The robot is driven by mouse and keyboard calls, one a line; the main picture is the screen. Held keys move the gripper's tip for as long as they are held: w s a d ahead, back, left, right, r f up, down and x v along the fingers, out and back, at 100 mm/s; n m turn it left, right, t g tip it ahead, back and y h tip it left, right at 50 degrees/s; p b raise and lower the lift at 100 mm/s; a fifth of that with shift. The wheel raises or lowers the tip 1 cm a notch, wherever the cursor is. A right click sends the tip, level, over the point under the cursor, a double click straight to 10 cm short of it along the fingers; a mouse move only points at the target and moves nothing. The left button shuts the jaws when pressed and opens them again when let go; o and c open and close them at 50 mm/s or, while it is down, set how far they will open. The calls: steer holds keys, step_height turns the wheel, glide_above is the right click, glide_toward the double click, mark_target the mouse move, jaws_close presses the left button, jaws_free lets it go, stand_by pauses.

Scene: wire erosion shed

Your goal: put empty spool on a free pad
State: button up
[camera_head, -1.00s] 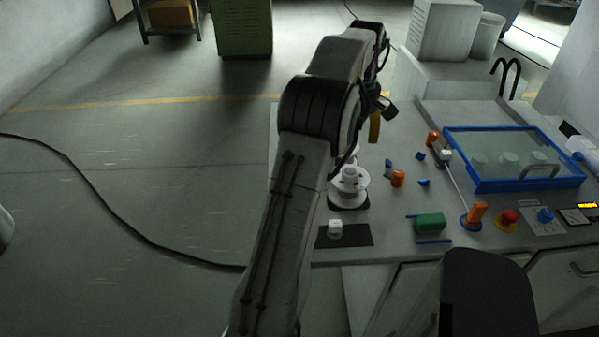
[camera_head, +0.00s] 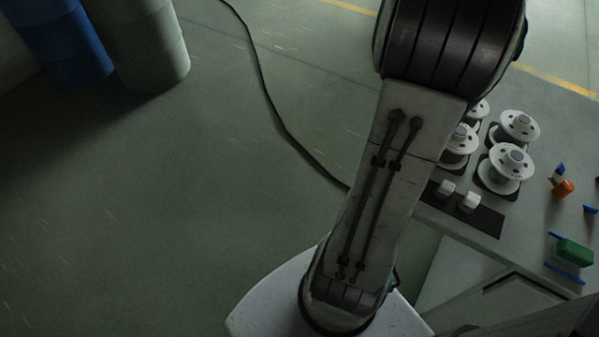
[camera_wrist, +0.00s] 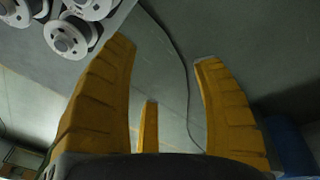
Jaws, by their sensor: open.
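Several white flanged spools stand on the grey bench at the right of the head view, such as a front spool (camera_head: 505,166), a back spool (camera_head: 518,126) and a left spool (camera_head: 461,140) partly behind my arm. Dark square pads (camera_head: 486,181) show under some of them. I cannot tell which spool is empty, and I see no clearly free pad. In the wrist view several spools, one of them a near spool (camera_wrist: 66,39), are at the upper left, outside my fingers. My gripper (camera_wrist: 166,56) has yellow fingers, spread open with nothing between them; the head view does not show it.
A dark mat (camera_head: 488,221) with two small white pieces (camera_head: 469,203) lies at the bench's near edge. An orange piece (camera_head: 563,189) and a green block (camera_head: 575,252) are farther right. A black cable (camera_head: 270,95) crosses the open floor. Blue (camera_head: 65,45) and grey (camera_head: 145,45) drums stand upper left.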

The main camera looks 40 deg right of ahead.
steer(key=w+a+n+t, duration=0.1)
steer(key=w+a, duration=0.1)
steer(key=a, duration=0.8)
steer(key=w+a+t, duration=0.1)
steer(key=w+a, duration=0.1)
steer(key=a, duration=0.8)
steer(key=s+a+f+y, duration=0.1)
steer(key=s+a+f, duration=0.2)
steer(key=a, duration=0.3)
steer(key=s+a+f+n+t, duration=0.1)
steer(key=s+a+f, duration=0.2)
steer(key=a, duration=0.4)
steer(key=shift+s+y, duration=0.4)
steer(key=shift+s, duration=0.15)
